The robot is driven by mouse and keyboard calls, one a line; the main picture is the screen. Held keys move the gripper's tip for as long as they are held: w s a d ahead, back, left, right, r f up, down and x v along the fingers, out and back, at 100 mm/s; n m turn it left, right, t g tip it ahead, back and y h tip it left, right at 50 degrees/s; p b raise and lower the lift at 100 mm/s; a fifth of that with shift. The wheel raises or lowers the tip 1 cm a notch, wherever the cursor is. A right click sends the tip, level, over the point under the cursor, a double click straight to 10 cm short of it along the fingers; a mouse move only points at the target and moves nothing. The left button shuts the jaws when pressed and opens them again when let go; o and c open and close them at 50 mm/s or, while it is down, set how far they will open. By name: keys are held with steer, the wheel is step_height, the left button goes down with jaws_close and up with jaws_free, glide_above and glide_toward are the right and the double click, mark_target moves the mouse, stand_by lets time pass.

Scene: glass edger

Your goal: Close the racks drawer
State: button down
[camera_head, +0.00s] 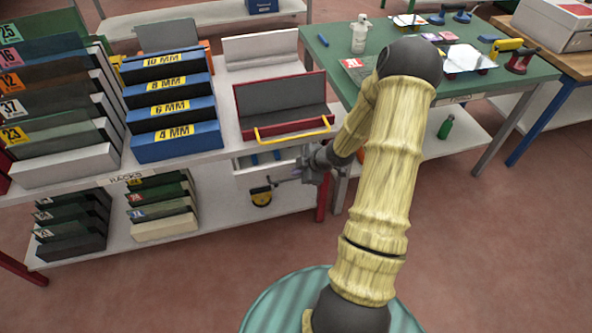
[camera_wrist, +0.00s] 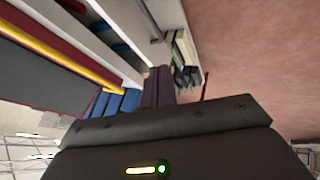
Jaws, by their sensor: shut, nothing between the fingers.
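The racks drawer (camera_head: 243,183) is a white drawer under the right end of the racks table. It stands partly out, and blue items (camera_head: 264,158) show inside behind its front. A grey bar handle (camera_head: 284,180) is on the front. My gripper (camera_head: 298,174) is at the right part of the drawer front, close to the handle; I cannot tell if it touches. Its dark fingers (camera_wrist: 158,86) are together and empty in the wrist view. There the white drawer front (camera_wrist: 118,42) runs along the upper left, with the handle (camera_wrist: 150,22) beyond the fingertips.
A red tray with a yellow bar (camera_head: 294,129) sits on the racks table (camera_head: 226,85) above the drawer. A yellow and black object (camera_head: 261,197) is below the drawer front. A green table (camera_head: 325,60) stands at right. The floor (camera_head: 480,240) at right is clear.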

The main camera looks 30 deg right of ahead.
mark_target(286, 165)
steer(key=a+f+m+t+y+b, duration=0.2)
steer(key=a+f+m+t+b, duration=0.45)
steer(key=m, duration=1.05)
steer(key=s+d+f+m+t+h+b, duration=0.1)
steer(key=m+h, duration=0.3)
steer(key=m, duration=0.4)
steer(key=s+d+f+m+t+h+b, duration=0.2)
steer(key=s+d+m+t+h+b, duration=0.1)
steer(key=m, duration=0.6)
steer(key=shift+s+d+f+h+b, duration=0.3)
steer(key=shift+s+h+b, duration=0.5)
steer(key=shift+h, duration=0.4)
steer(key=shift+w, duration=0.2)
steer(key=b+x, duration=0.1)
steer(key=x, duration=1.2)
steer(key=shift+w+r, duration=0.2)
steer(key=shift+w, duration=0.2)
steer(key=shift+a, duration=0.1)
